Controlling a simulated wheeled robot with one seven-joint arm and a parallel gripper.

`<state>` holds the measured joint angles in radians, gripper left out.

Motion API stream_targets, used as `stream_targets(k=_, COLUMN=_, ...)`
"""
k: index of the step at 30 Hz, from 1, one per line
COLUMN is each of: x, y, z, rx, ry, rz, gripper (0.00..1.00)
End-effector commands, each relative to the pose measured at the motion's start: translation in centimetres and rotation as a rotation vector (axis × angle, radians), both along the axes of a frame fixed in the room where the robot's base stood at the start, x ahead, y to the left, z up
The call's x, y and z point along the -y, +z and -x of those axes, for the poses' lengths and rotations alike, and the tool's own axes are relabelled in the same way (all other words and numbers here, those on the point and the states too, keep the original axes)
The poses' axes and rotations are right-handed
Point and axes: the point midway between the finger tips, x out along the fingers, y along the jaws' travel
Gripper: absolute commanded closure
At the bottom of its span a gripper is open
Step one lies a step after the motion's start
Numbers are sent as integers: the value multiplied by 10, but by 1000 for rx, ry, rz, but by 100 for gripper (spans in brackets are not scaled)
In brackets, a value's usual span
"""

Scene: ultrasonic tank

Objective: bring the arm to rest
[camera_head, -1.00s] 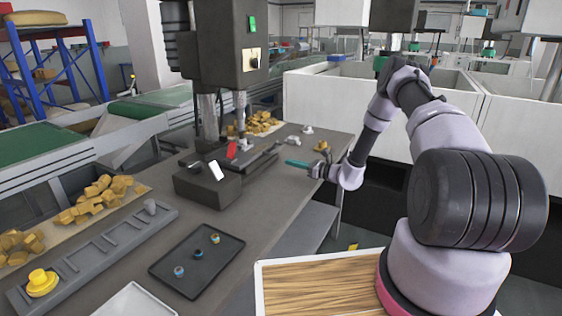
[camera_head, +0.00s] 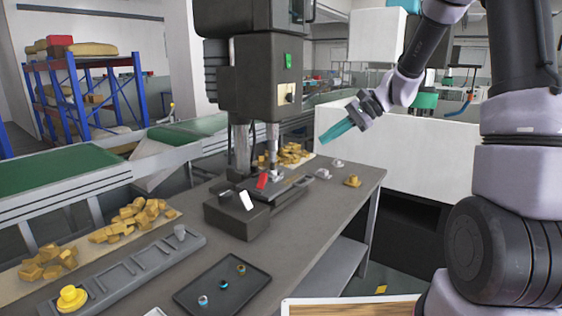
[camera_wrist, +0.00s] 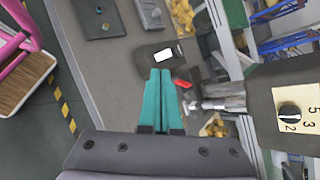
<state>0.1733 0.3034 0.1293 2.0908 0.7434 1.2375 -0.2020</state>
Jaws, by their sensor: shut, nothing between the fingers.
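My gripper (camera_head: 337,132) is raised in the air over the right end of the grey bench (camera_head: 290,228), to the right of the dark press (camera_head: 255,75). Its teal fingers point down and to the left, lie together and hold nothing. In the wrist view the teal fingers (camera_wrist: 160,100) are side by side, with the bench and the press base beyond them. My arm is bent at the elbow on the right side of the head view.
A black tray (camera_head: 222,301) with small parts and a grey slotted rack (camera_head: 135,266) lie on the bench. Small grey and yellow parts (camera_head: 352,181) stand at its right end. A white tank wall (camera_head: 420,155) stands behind. Blue shelving (camera_head: 85,85) is far left.

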Motion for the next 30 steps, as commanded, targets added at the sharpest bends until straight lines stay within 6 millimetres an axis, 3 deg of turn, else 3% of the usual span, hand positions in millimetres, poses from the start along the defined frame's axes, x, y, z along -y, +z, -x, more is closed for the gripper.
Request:
stream_targets(k=1, x=3, y=16, z=16, rx=48, ry=28, rz=57, gripper=100)
stream_targets(k=6, x=20, y=52, z=69, rx=193, ry=106, rz=253, gripper=100)
stream_targets(k=18, x=79, y=110, z=182, rx=565, ry=198, rz=681, gripper=100)
stream_targets(k=24, x=103, y=123, z=217, rx=705, ry=203, rz=823, gripper=100)
stream_targets(k=30, x=112, y=126, z=229, rx=753, ry=203, rz=872, gripper=100)
